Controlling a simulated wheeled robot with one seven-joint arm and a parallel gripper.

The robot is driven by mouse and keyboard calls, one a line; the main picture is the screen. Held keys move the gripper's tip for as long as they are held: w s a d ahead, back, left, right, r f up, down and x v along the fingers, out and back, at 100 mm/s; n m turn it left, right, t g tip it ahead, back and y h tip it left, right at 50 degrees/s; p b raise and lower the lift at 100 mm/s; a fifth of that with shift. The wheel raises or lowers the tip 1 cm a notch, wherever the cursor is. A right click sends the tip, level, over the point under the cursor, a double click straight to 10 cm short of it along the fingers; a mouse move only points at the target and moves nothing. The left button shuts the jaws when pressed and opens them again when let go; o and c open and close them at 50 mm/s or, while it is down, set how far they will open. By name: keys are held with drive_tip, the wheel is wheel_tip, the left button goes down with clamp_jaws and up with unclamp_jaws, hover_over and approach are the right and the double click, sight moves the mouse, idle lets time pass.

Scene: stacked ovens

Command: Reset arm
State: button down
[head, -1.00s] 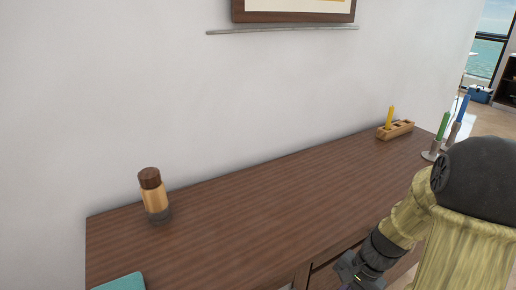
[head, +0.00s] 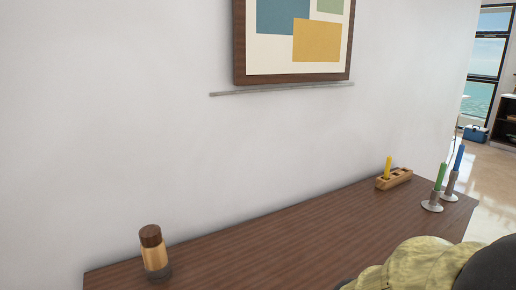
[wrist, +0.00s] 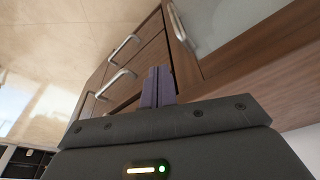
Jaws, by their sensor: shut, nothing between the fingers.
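My gripper (wrist: 158,87) shows in the wrist view with its two purple-grey fingers together and nothing between them. It is beside the front of a wooden cabinet with drawers (wrist: 125,60). In the head view my arm is at the bottom right corner, and the gripper itself is out of that picture.
A brown wooden cabinet top (head: 290,240) runs along the white wall. On it stand a wood-and-dark jar (head: 154,252), a wooden holder with a yellow candle (head: 393,178), and green (head: 439,177) and blue (head: 458,158) candles in holders. A framed picture (head: 295,38) hangs above.

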drive_tip(key=w+p+v, duration=0.2)
drive_tip(key=p+v, duration=1)
drive_tip(key=w+r+p+v, duration=0.1)
drive_tip(key=w+p+v, duration=0.2)
drive_tip(key=p+v, duration=0.9)
drive_tip(key=shift+w+r, duration=0.2)
drive_tip(key=shift+r, duration=0.25)
idle(0.6)
